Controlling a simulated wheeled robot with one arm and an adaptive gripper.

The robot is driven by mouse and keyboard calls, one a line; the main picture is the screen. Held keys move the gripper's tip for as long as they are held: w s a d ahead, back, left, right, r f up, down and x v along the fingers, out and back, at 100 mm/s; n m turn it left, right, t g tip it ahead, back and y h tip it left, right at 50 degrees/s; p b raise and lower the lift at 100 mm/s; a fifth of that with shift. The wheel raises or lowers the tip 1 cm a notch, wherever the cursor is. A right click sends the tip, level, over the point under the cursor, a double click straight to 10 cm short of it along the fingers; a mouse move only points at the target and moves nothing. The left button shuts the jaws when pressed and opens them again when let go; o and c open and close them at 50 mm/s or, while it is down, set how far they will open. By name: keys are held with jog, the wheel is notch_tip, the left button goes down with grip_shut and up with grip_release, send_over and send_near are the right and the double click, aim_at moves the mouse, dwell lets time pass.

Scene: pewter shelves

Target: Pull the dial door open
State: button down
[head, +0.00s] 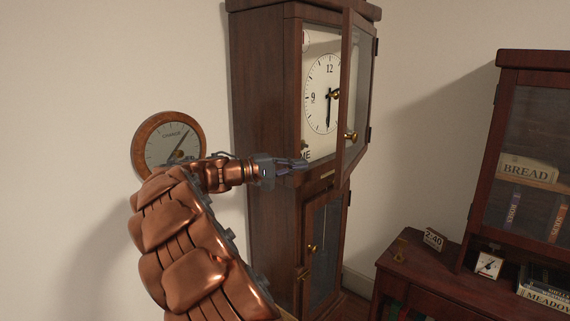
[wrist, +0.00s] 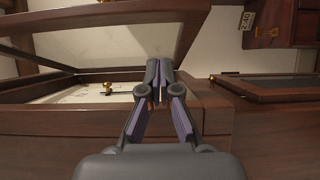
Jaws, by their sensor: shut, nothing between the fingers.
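The dial door (head: 357,85) of the tall wooden clock stands partly open, swung out on its right-hand hinges, with a brass knob (head: 350,135) on its frame. The white clock face (head: 322,92) with black numerals and hands shows behind it. My gripper (head: 300,164) is shut and empty at the lower left of the dial opening. In the wrist view the shut fingers (wrist: 159,68) point into the gap between the case and the open door (wrist: 120,45). I cannot tell whether they touch the door.
The lower case door (head: 325,250) is closed. A round wall dial (head: 168,142) hangs at left. At right stand a low cabinet (head: 425,277) with small items and a glazed bookcase (head: 530,75). Free room lies in front of the clock's right side.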

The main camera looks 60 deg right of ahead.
jog(key=s+d+p, duration=0.2)
jog(key=s+d, duration=0.1)
jog(key=s, duration=0.3)
jog(key=shift+s, duration=0.15)
jog(key=shift+s+a, duration=0.1)
jog(key=shift+s, duration=0.05)
dwell(0.3)
